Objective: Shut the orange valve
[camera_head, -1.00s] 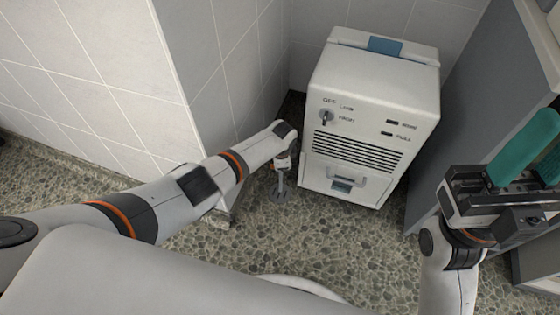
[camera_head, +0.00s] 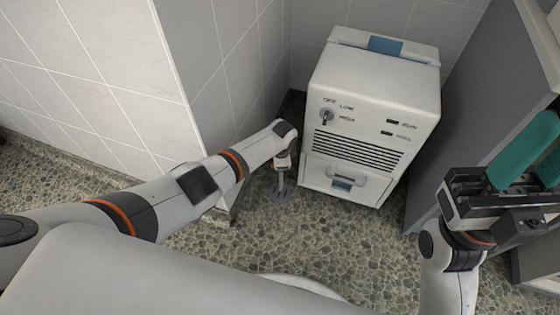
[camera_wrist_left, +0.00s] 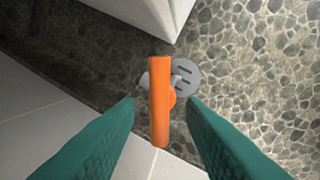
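The orange valve handle (camera_wrist_left: 160,105) shows in the left wrist view as an upright bar in the picture's middle. A round grey slotted disc (camera_wrist_left: 185,77) lies partly behind it. My left gripper (camera_wrist_left: 161,102) is open, with one teal finger on each side of the handle and a visible gap to both. My right gripper (camera_head: 540,152) is open and empty at the right edge, with one finger partly cut off.
A white cabinet machine (camera_head: 375,105) with a knob, vents and a drawer stands just right of my left wrist. A tiled wall (camera_head: 190,80) is close on the left. A grey panel (camera_head: 465,110) stands at the right. Pebbled floor (camera_head: 340,235) is open in front.

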